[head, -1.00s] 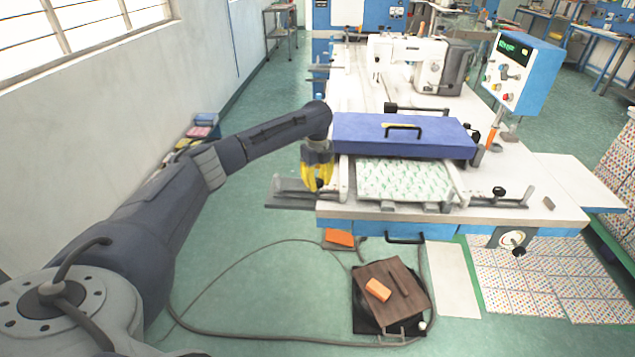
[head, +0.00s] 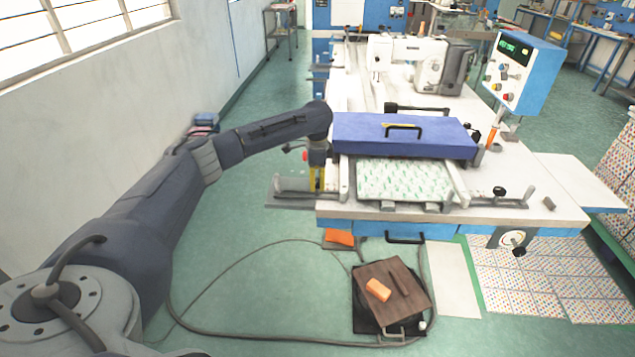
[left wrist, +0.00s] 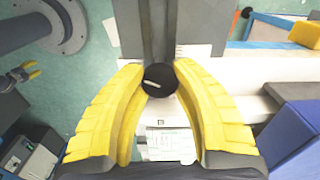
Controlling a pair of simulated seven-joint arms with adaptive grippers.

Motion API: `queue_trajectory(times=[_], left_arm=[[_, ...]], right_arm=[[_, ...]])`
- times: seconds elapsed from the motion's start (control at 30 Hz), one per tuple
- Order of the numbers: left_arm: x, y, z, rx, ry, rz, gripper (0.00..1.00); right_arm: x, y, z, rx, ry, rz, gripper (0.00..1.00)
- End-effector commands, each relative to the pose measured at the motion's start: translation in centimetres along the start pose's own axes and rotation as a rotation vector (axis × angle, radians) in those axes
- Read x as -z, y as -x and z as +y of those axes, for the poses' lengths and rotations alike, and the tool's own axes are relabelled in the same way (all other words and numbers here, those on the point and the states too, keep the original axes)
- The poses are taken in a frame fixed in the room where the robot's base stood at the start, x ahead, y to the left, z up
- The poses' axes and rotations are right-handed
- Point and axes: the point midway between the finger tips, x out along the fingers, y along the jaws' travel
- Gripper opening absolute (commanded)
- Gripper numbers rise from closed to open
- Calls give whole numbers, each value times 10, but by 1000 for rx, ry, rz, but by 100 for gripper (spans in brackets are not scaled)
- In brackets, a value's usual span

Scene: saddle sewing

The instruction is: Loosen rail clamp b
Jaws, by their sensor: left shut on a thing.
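My left gripper (head: 317,180) points down over the rail at the left end of the white machine table. In the left wrist view its yellow fingers (left wrist: 160,88) are shut on a round black clamp knob (left wrist: 158,79) on a grey rail. The fingers hide this knob in the head view. Another clamp with a black knob (head: 499,191) sits on the rail at the right of the table, away from the gripper. I cannot tell from a label which clamp is b. A small yellow-tipped gripper (left wrist: 24,74), likely my right one, shows at the left of the left wrist view.
A blue cover with a handle (head: 404,140) is close to the right of my left gripper. A green-patterned panel (head: 405,181) lies in the frame before it. A sewing machine (head: 410,60) and control box (head: 520,72) stand behind. A cable (head: 225,270) lies on the floor.

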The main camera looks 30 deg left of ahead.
Motion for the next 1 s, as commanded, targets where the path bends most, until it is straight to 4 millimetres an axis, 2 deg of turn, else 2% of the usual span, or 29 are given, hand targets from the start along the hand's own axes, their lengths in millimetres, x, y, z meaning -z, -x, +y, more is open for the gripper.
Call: queue_trajectory(times=[0.03,0.5,1.0], left_arm=[[-5,0,-2,4,47,-8,0],[-5,-1,0,3,445,-10,0],[-5,-2,1,2,633,-13,0]], right_arm=[[0,0,0,0,0,0,44],[0,0,0,0,0,0,44],[0,0,0,0,0,0,44]])
